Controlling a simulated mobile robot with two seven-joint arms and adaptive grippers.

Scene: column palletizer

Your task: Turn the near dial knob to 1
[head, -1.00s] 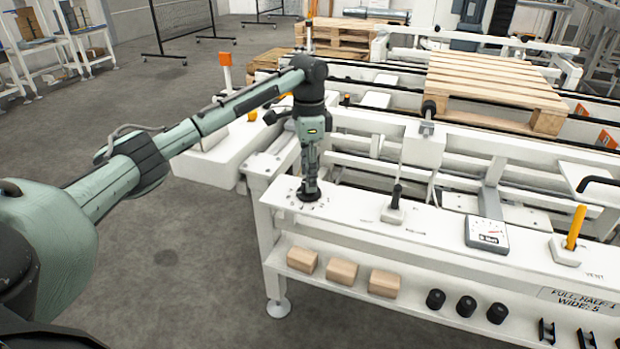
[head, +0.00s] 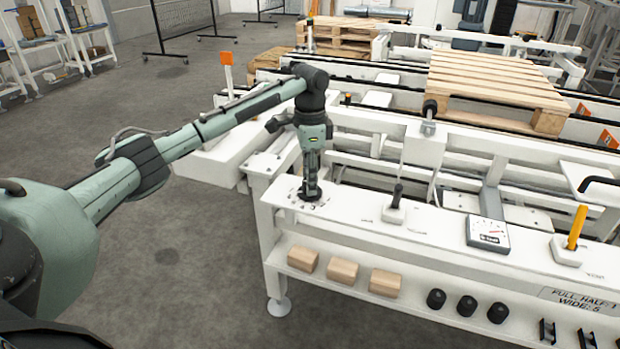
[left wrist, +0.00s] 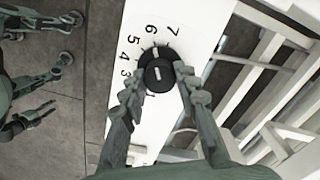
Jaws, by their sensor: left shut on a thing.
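The near dial knob (left wrist: 159,75) is round and black with a white line on its top. It stands on a white panel, ringed by black numbers; 3 to 7 are readable and the lower ones are partly covered. A white mark on its dark rim lies on the side of 6, but I cannot tell the exact setting. My left gripper (left wrist: 158,80) points down with its fingers on both sides of the knob, shut on it. In the head view the left gripper (head: 309,193) stands at the left end of the white bench and mostly hides the knob.
Along the bench top (head: 350,209) stand a black lever (head: 396,196), a gauge (head: 487,234) and a yellow handle (head: 576,227). Wooden blocks (head: 343,271) and black caps (head: 466,306) sit on the shelf below. A wooden pallet (head: 490,85) lies behind on the conveyor.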

